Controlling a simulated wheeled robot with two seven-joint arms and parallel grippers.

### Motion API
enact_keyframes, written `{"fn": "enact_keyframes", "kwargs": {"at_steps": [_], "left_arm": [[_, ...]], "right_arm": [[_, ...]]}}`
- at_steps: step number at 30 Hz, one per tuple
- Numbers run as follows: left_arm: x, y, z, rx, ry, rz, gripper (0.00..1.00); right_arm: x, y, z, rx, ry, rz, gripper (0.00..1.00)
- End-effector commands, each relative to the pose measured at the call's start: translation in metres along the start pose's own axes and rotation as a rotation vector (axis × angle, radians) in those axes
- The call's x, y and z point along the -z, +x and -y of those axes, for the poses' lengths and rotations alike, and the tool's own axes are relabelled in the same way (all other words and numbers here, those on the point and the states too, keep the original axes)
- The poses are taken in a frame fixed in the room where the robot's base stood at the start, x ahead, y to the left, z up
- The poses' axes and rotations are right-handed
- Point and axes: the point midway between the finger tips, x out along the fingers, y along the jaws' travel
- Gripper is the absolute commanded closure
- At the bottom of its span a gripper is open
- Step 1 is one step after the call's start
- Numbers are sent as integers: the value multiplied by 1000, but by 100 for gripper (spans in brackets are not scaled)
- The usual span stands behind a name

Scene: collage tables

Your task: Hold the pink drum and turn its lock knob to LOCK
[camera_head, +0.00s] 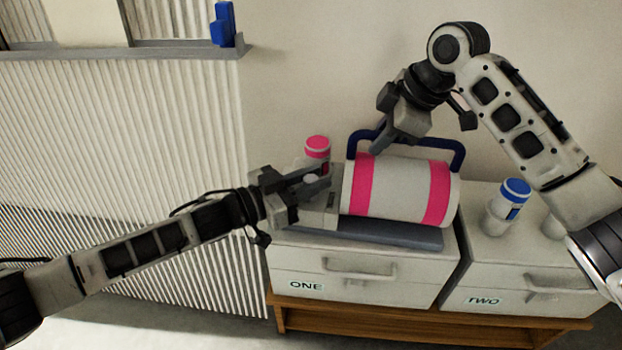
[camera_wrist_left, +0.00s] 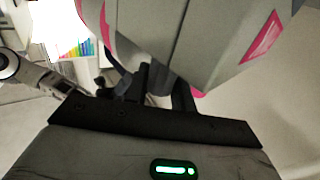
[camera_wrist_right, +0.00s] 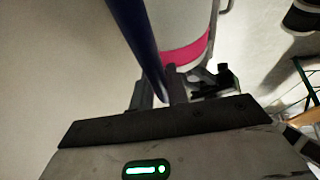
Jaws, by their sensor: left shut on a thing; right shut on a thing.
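The pink drum (camera_head: 397,190), a pale cylinder with two pink bands, lies on its side on a grey base (camera_head: 390,232) above the cabinet marked ONE. Its dark blue handle (camera_head: 457,153) arches behind and above it. My right gripper (camera_head: 376,143) is shut on the handle near its upper left; the right wrist view shows the blue bar (camera_wrist_right: 137,42) between the fingers. My left gripper (camera_head: 325,182) is at the drum's left end, shut on what appears to be the lock knob. The fingers mostly hide the knob, and its LOCK marking cannot be read. The drum also fills the top of the left wrist view (camera_wrist_left: 215,50).
A pink-capped jar (camera_head: 317,150) stands close behind my left gripper. A blue-capped jar (camera_head: 509,203) stands on cabinet TWO (camera_head: 520,275) to the right. A ledge (camera_head: 130,51) with a blue object (camera_head: 222,25) is at upper left.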

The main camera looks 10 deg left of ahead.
Motion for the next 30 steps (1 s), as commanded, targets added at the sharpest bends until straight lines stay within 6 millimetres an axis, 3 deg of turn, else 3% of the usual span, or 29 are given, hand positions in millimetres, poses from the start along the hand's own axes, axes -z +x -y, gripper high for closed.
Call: {"fn": "enact_keyframes", "kwargs": {"at_steps": [15, 30], "left_arm": [[1, 1, 1, -408, 0, -1, 98], [1, 0, 0, -564, -3, 1, 98]], "right_arm": [[3, -1, 0, -2, -4, -5, 100], [3, -1, 0, -1, -4, -6, 100]]}}
